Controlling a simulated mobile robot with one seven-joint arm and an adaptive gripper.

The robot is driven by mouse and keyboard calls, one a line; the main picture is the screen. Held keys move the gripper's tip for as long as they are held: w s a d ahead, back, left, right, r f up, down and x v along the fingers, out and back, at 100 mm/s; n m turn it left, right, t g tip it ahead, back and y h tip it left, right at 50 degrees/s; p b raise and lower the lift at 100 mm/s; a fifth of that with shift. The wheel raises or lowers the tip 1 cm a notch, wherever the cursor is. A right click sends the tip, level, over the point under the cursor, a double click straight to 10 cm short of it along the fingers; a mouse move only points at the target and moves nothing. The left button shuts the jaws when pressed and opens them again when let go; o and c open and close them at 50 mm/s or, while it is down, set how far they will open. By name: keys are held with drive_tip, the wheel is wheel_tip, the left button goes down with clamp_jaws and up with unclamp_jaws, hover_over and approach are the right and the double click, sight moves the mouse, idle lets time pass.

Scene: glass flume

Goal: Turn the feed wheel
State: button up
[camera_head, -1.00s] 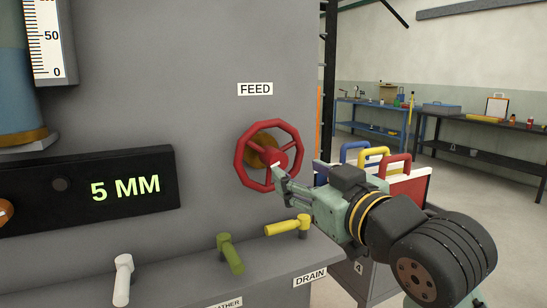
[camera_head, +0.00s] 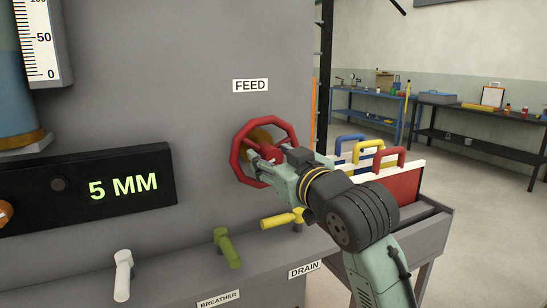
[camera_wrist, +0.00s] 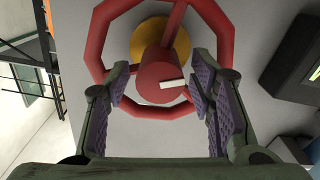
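The red feed wheel (camera_head: 236,152) stands on the grey panel under the FEED label (camera_head: 251,86). In the wrist view its rim (camera_wrist: 98,45), red hub (camera_wrist: 155,62) with a white mark, and a yellow-orange part behind the hub (camera_wrist: 150,38) show. My gripper (camera_head: 266,160) is at the wheel's front, covering part of its right and lower side. In the wrist view my gripper (camera_wrist: 162,82) is open, with one padded finger on each side of the hub and gaps visible between. I cannot tell how far the fingers reach along the hub. The display (camera_head: 120,188) reads 5 MM.
Below the wheel are a yellow DRAIN lever (camera_head: 282,220), a green lever (camera_head: 227,248) and a white lever (camera_head: 123,275). Panels with blue, yellow and red handles (camera_head: 376,153) stand right of the wheel, behind my arm. Open floor lies further right.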

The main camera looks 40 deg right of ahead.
clamp_jaws()
idle(0.4)
